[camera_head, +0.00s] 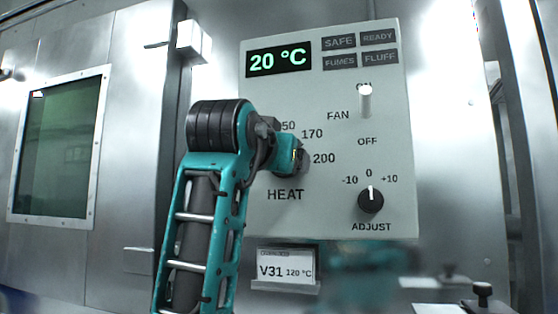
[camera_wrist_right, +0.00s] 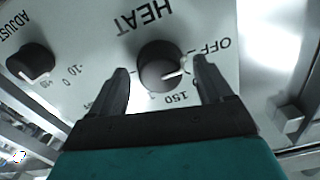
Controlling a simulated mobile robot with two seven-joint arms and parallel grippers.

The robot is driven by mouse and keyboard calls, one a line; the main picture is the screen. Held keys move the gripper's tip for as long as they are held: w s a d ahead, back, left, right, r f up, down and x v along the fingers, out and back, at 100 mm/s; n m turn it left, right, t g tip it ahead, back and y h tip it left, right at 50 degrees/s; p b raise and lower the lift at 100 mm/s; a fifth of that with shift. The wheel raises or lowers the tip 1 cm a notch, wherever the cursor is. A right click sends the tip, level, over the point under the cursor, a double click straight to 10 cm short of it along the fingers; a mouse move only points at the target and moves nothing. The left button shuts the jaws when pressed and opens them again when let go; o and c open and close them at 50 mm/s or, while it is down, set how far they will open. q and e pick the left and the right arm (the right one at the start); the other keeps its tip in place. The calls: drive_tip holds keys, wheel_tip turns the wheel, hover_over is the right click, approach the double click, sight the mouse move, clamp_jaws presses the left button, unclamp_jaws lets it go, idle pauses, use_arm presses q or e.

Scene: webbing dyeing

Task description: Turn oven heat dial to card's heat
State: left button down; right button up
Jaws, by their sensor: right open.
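The heat dial (camera_wrist_right: 163,68) is a round black knob with a white pointer line, seen upside down in the right wrist view. Its pointer lies between OFF and 150; the marking there is hidden by a finger. My right gripper (camera_wrist_right: 161,65) is open, with one finger on each side of the dial; contact cannot be told. In the head view my right gripper (camera_head: 291,157) and arm cover most of the dial; 170 and 200 are readable beside it. The card (camera_head: 285,268) below the panel reads V31, 120 °C. My left gripper is not in view.
The grey control panel (camera_head: 330,215) has a display (camera_head: 279,60) reading 20 °C. A fan switch (camera_head: 365,98) is up by ON. The adjust knob (camera_head: 370,200) points at 0, right of the heat dial. An oven window (camera_head: 58,150) is at left.

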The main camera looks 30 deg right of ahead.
drive_tip(key=shift+w+d, duration=0.3)
drive_tip(key=shift+c, duration=0.2)
drive_tip(key=c, duration=1)
drive_tip(key=shift+m+p, duration=1.9)
drive_tip(key=shift+m, duration=2.4)
